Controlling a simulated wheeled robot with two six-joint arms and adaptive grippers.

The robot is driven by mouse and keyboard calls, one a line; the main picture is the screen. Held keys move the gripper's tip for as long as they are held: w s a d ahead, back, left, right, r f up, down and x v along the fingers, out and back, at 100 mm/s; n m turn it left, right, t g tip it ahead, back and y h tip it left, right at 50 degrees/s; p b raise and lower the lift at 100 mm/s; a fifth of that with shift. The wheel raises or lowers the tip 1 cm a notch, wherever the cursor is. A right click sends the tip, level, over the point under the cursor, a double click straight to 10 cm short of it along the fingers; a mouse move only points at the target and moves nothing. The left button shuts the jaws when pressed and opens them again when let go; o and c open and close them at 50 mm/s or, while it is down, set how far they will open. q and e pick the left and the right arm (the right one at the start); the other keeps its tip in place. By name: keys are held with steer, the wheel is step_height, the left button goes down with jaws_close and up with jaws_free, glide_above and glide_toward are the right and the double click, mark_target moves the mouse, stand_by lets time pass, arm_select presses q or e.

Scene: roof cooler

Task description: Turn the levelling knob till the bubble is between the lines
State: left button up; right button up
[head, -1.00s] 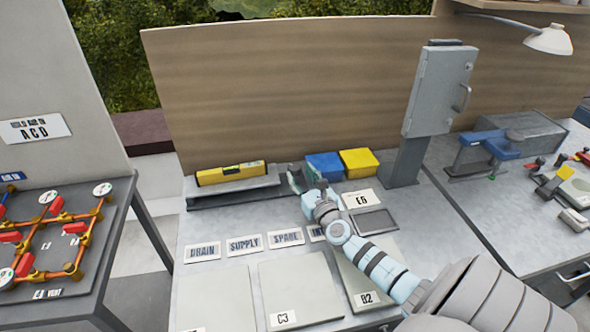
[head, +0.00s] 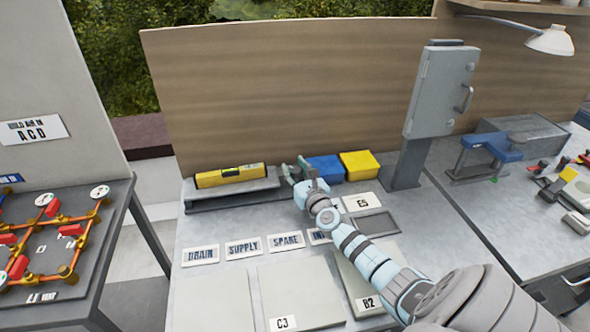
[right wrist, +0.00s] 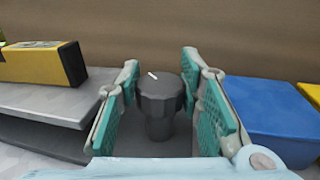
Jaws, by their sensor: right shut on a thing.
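The dark grey levelling knob (right wrist: 160,98), with a white mark on top, stands upright in the right wrist view. My right gripper (right wrist: 160,90) has its teal-padded fingers on either side of the knob and is shut on it. In the head view the right gripper (head: 293,170) is at the right end of the grey levelling plate (head: 222,193) and hides the knob. A yellow spirit level (head: 230,176) lies on the plate; its end also shows in the right wrist view (right wrist: 45,63). Its bubble and lines are too small to read. My left gripper is not in view.
A blue box (head: 325,168) and a yellow box (head: 359,165) stand just right of my right gripper. A wooden panel (head: 300,90) rises behind. A grey cabinet (head: 440,90) on a post is farther right. Label plates (head: 243,247) lie in front.

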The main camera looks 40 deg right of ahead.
steer(key=shift+a+r+m+g+h+p, duration=0.1)
steer(key=shift+m+g+h+p, duration=0.5)
steer(key=shift+m+h+p, duration=0.55)
steer(key=shift+m+g+h, duration=0.25)
steer(key=shift+g+h, duration=0.05)
steer(key=shift+h, duration=0.35)
steer(key=shift+m+g+h, duration=0.7)
steer(key=shift+h, duration=0.4)
steer(key=m+g+h, duration=0.1)
steer(key=m+g+h+b, duration=0.1)
steer(key=shift+f+g+h, duration=0.3)
steer(key=shift+r+m+g+h+b, duration=0.1)
steer(key=shift+m+g+h+b, duration=0.8)
steer(key=shift+m+g+b, duration=0.5)
steer(key=o, duration=0.9)
